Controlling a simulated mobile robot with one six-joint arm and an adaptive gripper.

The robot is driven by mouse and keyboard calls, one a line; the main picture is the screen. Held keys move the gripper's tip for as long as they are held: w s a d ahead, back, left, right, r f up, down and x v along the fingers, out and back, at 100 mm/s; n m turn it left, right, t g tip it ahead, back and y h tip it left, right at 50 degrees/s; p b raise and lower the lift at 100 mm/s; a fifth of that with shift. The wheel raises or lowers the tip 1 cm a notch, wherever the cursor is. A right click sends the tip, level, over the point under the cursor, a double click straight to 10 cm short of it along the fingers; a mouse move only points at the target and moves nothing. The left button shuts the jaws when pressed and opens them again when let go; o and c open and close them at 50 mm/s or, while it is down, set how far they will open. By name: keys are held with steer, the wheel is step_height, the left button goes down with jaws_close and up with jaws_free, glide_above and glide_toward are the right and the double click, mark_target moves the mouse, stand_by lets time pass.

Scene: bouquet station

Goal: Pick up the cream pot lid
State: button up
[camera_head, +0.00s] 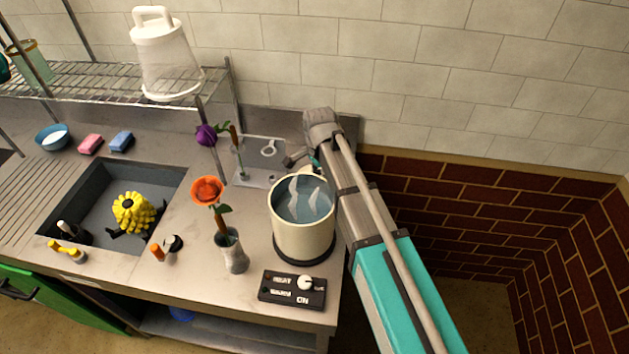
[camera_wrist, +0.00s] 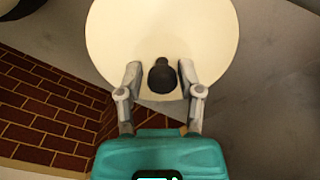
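The cream pot lid (camera_wrist: 162,30) fills the top of the wrist view as a pale round disc with a dark knob (camera_wrist: 162,77). My gripper (camera_wrist: 160,67) is open over the lid, with one finger on each side of the knob and a visible gap on both sides. In the head view the cream pot (camera_head: 303,232) stands uncovered with water in it, on a dark base. My gripper (camera_head: 301,158) is partly seen just behind the pot. I cannot clearly make out the lid there; the arm and pot block that spot.
A control box (camera_head: 293,289) with a knob sits in front of the pot. A vase (camera_head: 232,252) with an orange flower stands left of it. A purple flower (camera_head: 207,135) stands behind. The sink (camera_head: 101,187) holds a yellow flower. Brick wall (camera_head: 440,215) lies right.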

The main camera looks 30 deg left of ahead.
mark_target(319, 172)
jaws_close()
step_height(319, 172, up, 10)
steer(key=p, duration=1)
stand_by(0.3)
stand_by(0.6)
